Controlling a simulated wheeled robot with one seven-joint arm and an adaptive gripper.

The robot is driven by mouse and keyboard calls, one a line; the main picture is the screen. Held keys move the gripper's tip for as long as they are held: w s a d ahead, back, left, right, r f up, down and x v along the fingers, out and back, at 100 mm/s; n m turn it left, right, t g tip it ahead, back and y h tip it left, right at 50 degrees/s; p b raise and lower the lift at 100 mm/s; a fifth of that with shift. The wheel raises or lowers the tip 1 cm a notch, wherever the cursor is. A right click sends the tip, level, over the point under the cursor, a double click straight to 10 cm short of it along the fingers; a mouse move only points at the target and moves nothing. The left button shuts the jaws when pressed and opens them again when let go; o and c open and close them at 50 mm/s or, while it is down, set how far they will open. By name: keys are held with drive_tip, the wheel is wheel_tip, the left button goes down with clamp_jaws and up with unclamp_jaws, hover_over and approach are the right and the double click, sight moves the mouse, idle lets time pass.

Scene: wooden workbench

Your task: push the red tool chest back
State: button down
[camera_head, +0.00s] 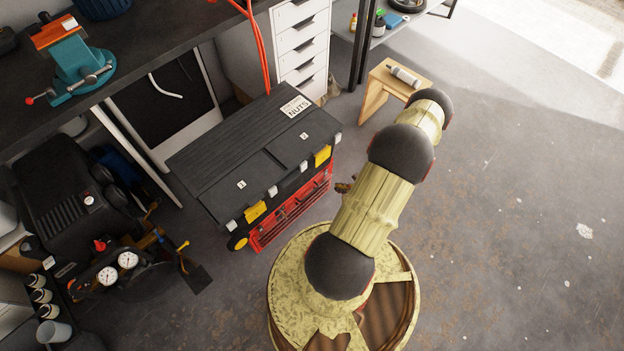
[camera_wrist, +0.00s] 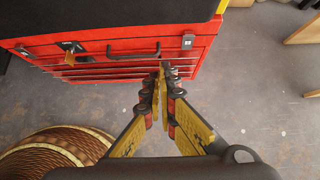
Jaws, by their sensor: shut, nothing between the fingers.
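The red tool chest (camera_head: 292,211) stands on the floor at the front of the workbench, with a large black lidded top (camera_head: 240,160) with yellow latches. In the wrist view its red front (camera_wrist: 110,47) fills the upper left, with a dark handle, latches and drawer edges. My gripper (camera_wrist: 163,72) is shut and empty. Its fingertips overlap the lower front of the chest, just under the right end of the handle; I cannot tell whether they touch it. In the head view my gripper is mostly hidden behind my arm.
The dark workbench (camera_head: 150,45) with a teal vise (camera_head: 80,68) is behind and left. White drawers (camera_head: 302,45) stand behind the chest. A compressor (camera_head: 65,200) is at left, a small wooden stool (camera_head: 378,88) at right. Open concrete floor (camera_head: 510,210) lies to the right.

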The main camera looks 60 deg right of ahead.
drive_tip(key=b, duration=0.4)
approach(316, 179)
wheel_tip(316, 179, down, 3)
drive_tip(key=s, duration=0.1)
drive_tip(key=shift+w+d+b, duration=0.2)
drive_tip(key=shift+w+b, duration=0.25)
drive_tip(key=shift+w, duration=0.6)
drive_tip(key=shift+w+d+b, duration=0.15)
drive_tip(key=shift+w+b, duration=0.25)
drive_tip(key=shift+w, duration=0.65)
drive_tip(key=shift+w, duration=0.1)
